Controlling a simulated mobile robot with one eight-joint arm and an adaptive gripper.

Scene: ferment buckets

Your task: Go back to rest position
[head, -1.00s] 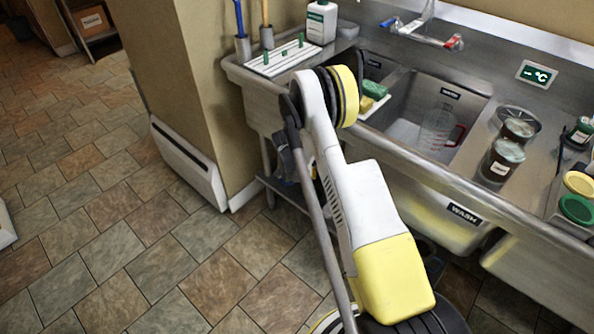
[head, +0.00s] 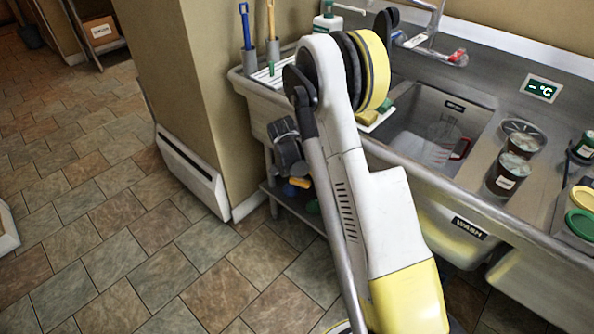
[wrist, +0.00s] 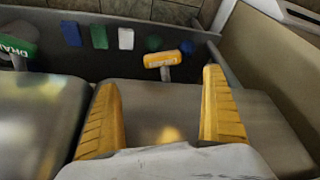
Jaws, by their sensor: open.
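My gripper (wrist: 162,100) is open in the wrist view, with two yellow ridged fingers spread apart and nothing between them. Beyond the fingers are smooth grey metal surfaces (wrist: 165,95) and an orange label (wrist: 162,59) on a short grey stem. In the head view my arm rises in front of the sink counter. Its upper end hides part of the counter's left side. My gripper cannot be clearly made out there.
The sink basin (head: 405,140) holds a clear jug (head: 440,140). Dark jars (head: 507,175) and a green lid (head: 580,223) sit to its right. A white wall heater (head: 192,172) is at the wall corner. The tiled floor (head: 100,215) at left is clear. A green label (wrist: 18,45) shows at left.

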